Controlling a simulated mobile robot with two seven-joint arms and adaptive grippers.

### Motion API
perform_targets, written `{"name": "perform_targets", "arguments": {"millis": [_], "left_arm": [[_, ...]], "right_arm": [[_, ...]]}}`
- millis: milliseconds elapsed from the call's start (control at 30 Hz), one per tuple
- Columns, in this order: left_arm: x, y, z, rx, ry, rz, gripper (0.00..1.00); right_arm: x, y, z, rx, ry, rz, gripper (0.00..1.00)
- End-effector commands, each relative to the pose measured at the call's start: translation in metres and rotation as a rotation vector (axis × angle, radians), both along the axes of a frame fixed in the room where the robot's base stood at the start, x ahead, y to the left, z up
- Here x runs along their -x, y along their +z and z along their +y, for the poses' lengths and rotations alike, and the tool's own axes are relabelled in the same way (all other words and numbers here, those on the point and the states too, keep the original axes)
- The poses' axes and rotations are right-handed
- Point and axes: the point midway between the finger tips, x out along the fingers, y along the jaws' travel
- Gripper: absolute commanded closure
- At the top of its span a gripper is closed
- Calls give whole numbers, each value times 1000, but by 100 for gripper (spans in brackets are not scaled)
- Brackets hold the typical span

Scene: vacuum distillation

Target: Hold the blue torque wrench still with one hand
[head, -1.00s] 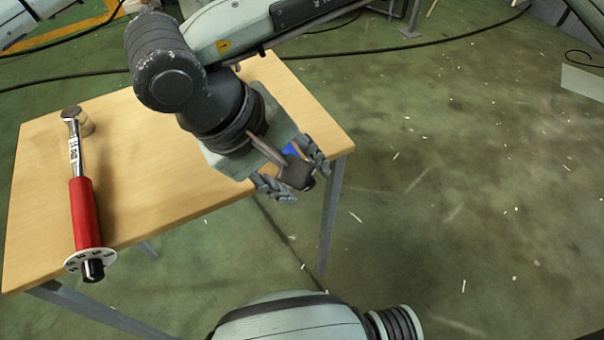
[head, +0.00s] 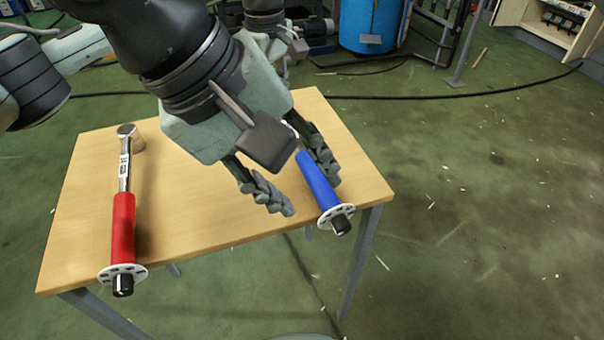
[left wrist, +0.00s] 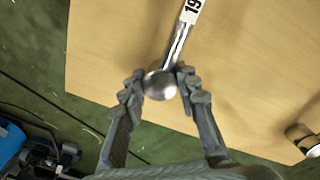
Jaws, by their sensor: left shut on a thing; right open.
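The blue torque wrench (head: 317,182) lies along the right side of the wooden table, its handle end with a white ring at the front edge. My right gripper (head: 300,186) is open above the handle, with one finger overlapping it in the head view. I cannot tell whether they touch. My left gripper (head: 285,45) is at the table's far side, mostly hidden behind the right one. The left wrist view shows the left gripper (left wrist: 162,88) shut on the wrench's round metal head (left wrist: 160,84). The labelled shaft runs away from it over the table.
A red torque wrench (head: 123,225) lies at the left of the table (head: 200,215). A blue barrel (head: 370,25) and a metal frame stand behind on the green floor. The front middle of the table is clear. A cable crosses the floor behind it.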

Motion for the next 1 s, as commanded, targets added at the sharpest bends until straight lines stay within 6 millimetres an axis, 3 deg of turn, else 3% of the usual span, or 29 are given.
{"name": "perform_targets", "arguments": {"millis": [33, 67, 267, 533, 667, 1000], "left_arm": [[0, 0, 0, 1, 0, -1, 100], [0, 0, 0, 1, 0, -1, 68], [0, 0, 0, 1, 0, -1, 45], [0, 1, 0, 1, 0, -1, 45], [0, 10, 0, 0, 0, -2, 45], [3, 78, 2, 1, 0, -4, 45]], "right_arm": [[0, 0, 0, 0, 0, 0, 59], [0, 0, 0, 0, 0, 0, 59], [0, 0, 0, 0, 0, 0, 59], [0, 0, 0, 0, 0, 0, 59], [0, 0, 0, 0, 0, 0, 59], [0, 0, 0, 0, 0, 0, 59]]}}
